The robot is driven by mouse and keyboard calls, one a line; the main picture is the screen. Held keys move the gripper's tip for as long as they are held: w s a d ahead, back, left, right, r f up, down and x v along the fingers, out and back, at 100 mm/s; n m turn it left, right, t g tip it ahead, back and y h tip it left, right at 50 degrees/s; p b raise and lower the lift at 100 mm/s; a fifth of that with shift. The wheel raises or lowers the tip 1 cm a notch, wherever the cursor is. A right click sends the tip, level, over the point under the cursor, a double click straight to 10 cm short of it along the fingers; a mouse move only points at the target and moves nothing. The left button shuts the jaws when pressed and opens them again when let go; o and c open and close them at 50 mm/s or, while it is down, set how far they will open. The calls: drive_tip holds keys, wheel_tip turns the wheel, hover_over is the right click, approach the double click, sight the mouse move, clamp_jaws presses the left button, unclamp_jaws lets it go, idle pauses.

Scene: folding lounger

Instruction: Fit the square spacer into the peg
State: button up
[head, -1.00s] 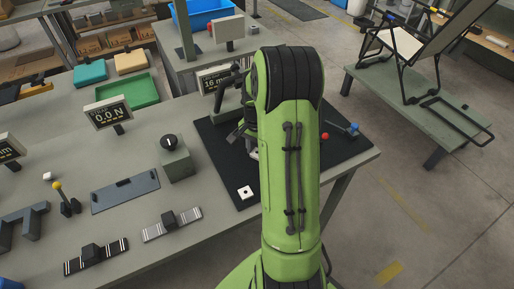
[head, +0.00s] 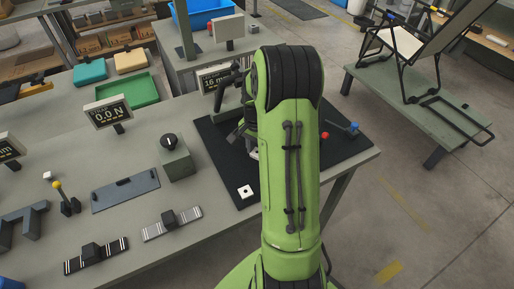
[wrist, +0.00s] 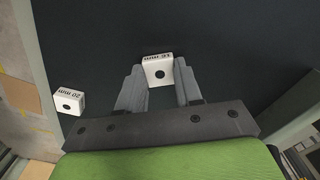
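A white square spacer (wrist: 158,72) with a dark round hole and a printed mm label lies between the fingertips of my gripper (wrist: 160,78) in the wrist view. The fingers flank it closely on both sides; I cannot tell whether they press on it, or whether it is clear of the mat. A second white spacer, marked 20 mm (wrist: 69,101), lies on the black mat to the left of the fingers. A white spacer also shows in the head view (head: 246,192), near the mat's front edge. My arm hides much of the mat there. I cannot make out the peg.
The black mat (head: 222,163) lies on the grey workbench (head: 215,225). A red piece (head: 325,135) and a blue-ended tool (head: 350,128) are right of my arm. A display (head: 216,77) reading 16 mm stands behind. A dark knob box (head: 176,158) is left of the mat.

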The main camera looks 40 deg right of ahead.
drive_tip(key=o, duration=1.1)
drive_tip(key=shift+r, duration=0.15)
wheel_tip(320, 180, up, 16)
drive_tip(key=p, duration=0.4)
drive_tip(key=shift+f, duration=0.25)
